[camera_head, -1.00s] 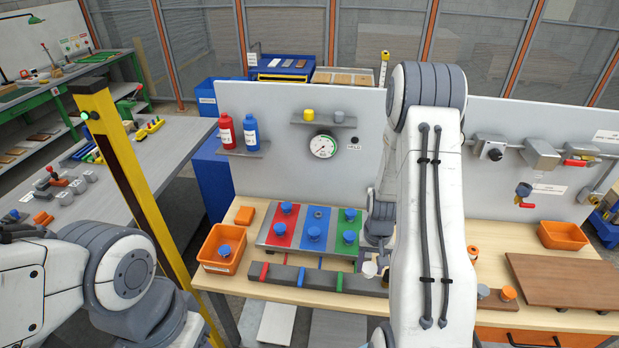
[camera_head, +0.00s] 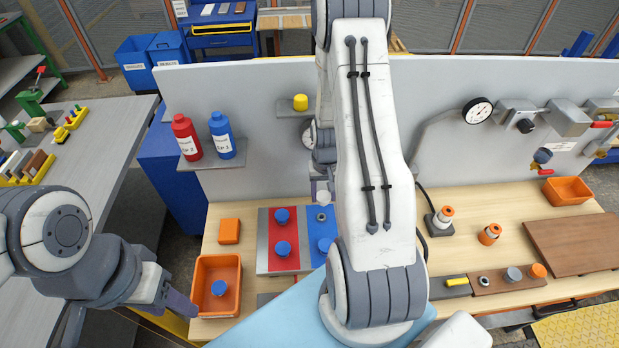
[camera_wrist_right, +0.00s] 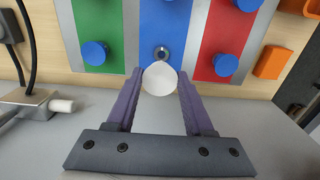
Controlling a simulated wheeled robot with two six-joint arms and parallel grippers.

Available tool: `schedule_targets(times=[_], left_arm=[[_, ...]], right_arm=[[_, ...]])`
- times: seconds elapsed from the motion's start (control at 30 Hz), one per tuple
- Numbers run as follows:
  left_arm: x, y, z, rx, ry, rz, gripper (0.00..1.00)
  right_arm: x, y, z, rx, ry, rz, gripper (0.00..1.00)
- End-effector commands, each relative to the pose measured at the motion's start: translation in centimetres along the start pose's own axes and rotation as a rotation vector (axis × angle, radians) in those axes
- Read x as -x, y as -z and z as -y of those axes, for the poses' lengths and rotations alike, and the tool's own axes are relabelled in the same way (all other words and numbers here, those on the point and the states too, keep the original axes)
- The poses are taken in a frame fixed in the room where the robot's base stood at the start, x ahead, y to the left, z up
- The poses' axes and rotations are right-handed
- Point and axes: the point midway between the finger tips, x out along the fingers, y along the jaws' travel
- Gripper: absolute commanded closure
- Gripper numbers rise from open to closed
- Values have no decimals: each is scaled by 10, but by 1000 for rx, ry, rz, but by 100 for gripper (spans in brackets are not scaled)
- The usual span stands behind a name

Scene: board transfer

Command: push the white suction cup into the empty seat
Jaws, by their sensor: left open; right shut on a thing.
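My right gripper (camera_wrist_right: 160,88) is shut on the white suction cup (camera_wrist_right: 160,78), which looks round and pale between the purple fingers. In the head view the cup (camera_head: 322,196) is small and partly hidden by my arm. The empty seat (camera_wrist_right: 162,53), a dark ring on the blue strip, shows just beyond the cup in the wrist view; the seat (camera_head: 321,217) also shows in the head view. The gap between cup and seat is hard to judge. My left gripper (camera_head: 180,303) is open and empty, beside the orange bin.
Blue cups stand on the red strip (camera_head: 285,262), blue strip (camera_wrist_right: 160,25) and green strip (camera_wrist_right: 92,20). An orange bin (camera_head: 203,290) holds a blue cup. The upright grey panel (camera_head: 265,120) stands behind the board. My right arm hides the board's right part.

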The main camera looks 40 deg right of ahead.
Motion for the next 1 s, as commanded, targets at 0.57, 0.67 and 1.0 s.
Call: schedule_targets(times=[0.57,0.67,1.0], left_arm=[[-3,0,0,0,0,0,50],[-9,-1,1,-1,0,0,50],[-35,-2,2,-3,0,0,50]], right_arm=[[-3,-2,-1,-1,-1,1,100],[-10,-2,-1,-2,-1,1,100],[-42,-2,-2,-3,-1,1,100]])
